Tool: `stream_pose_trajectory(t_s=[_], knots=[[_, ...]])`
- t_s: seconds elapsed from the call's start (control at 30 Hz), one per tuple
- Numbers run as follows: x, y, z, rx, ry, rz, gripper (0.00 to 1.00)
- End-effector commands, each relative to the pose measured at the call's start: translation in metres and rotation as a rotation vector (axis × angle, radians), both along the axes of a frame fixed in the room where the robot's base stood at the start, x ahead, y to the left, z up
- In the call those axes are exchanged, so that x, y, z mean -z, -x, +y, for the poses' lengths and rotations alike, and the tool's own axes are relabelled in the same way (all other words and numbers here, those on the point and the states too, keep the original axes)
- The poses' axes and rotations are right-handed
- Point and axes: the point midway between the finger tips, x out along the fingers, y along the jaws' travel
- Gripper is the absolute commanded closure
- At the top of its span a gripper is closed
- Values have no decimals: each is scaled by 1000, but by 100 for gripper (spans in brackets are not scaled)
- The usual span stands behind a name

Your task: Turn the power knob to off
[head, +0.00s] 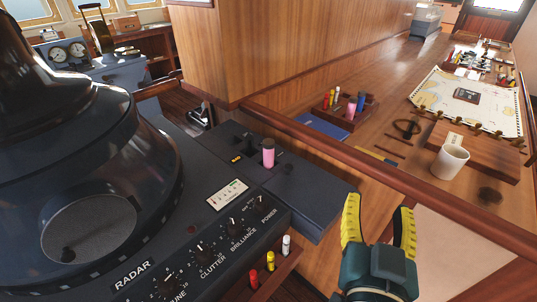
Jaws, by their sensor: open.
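The power knob (260,202) is a small black knob at the right end of the row on the dark radar console (215,190), above the label POWER. The picture is too small to tell its setting. My gripper (379,213), with yellow fingers and a dark green body, is open and empty. It is in the lower right, to the right of the knob and apart from it, past the console's right edge.
Brilliance (234,225), clutter (203,249) and tune (169,282) knobs line the console left of the power knob. A pink cylinder (268,157) stands on the console. Small red, yellow and white bottles (270,261) stand on a ledge below. A wooden rail (350,148) borders the chart table.

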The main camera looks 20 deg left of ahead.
Motion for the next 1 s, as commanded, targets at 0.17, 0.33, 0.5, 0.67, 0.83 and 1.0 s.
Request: stream_pose_trajectory(t_s=[0.17,0.33,0.5,0.67,0.83,1.0], knots=[[-51,-59,27,-37,-68,241,42],[-16,-118,82,-54,-181,588,42],[2,-133,137,-14,-258,911,42],[-6,-111,182,79,-287,1203,42],[-26,-66,209,208,-274,1442,42],[-35,-42,216,277,-258,1537,42]])
